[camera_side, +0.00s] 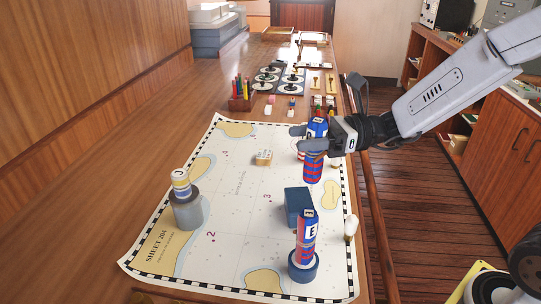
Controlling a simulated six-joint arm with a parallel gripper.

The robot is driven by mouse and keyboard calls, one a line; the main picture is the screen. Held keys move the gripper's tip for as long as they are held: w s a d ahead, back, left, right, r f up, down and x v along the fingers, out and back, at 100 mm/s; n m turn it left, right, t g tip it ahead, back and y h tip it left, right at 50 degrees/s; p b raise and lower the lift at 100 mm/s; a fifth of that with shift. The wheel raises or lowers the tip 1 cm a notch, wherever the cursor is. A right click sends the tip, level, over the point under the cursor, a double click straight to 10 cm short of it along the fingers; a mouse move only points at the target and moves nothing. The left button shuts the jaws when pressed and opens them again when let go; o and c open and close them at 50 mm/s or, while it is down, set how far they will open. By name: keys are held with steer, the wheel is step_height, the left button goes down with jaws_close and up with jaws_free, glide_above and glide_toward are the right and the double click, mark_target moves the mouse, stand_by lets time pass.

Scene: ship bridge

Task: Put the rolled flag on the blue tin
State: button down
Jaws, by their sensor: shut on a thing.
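My gripper (304,138) reaches in from the right and is shut on a rolled flag (313,168), blue on top with red and blue bands below. The flag is upright, and the fingers hide part of its upper half. Whether its foot touches the chart is hard to tell. A square blue tin (298,208) stands on the chart nearer the camera, with nothing on its top. A round blue tin (303,271) stands in front of it, with a similar rolled flag (306,240) marked "E" upright on it.
A grey round tin (187,212) at left bears a pale banded roll (181,183). A pencil holder (241,101) stands behind. The chart's middle is clear.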

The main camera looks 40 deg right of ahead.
steer(key=s+d+r+m+t, duration=0.1)
steer(key=s+d, duration=0.4)
steer(key=s, duration=0.2)
steer(key=shift+d+r+h, duration=0.2)
steer(key=shift+d+h, duration=0.15)
steer(key=shift+h, duration=0.05)
steer(key=w+a+f, duration=0.2)
steer(key=w+f, duration=0.7)
steer(key=w, duration=0.4)
steer(key=shift+w+f, duration=0.15)
steer(key=shift+f, duration=0.05)
